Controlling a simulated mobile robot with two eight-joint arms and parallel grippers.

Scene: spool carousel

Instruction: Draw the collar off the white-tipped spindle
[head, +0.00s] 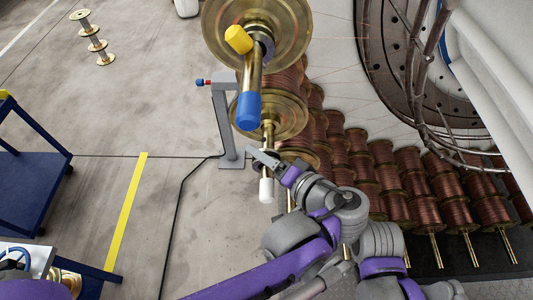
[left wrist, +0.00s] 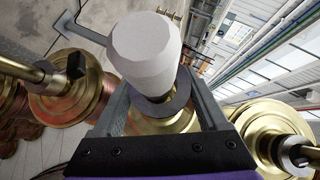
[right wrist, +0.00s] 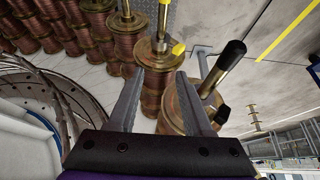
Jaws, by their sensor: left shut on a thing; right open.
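The white-tipped spindle (head: 266,188) points toward me, low in the middle of the head view. Its faceted white tip (left wrist: 146,48) fills the upper middle of the left wrist view. The collar (left wrist: 181,92), a dark grey ring, sits around the spindle just behind the tip. My left gripper (head: 264,160) is at this spindle, shut on the collar, with one finger on each side. The collar's far side is hidden by the tip. My right gripper (right wrist: 158,88) is open and empty in the right wrist view, facing a copper spool with a yellow piece (right wrist: 178,48).
A blue-tipped spindle (head: 248,110) with a yellow knob (head: 239,38) stands above the white-tipped one. Rows of copper spools (head: 407,160) stand at right.

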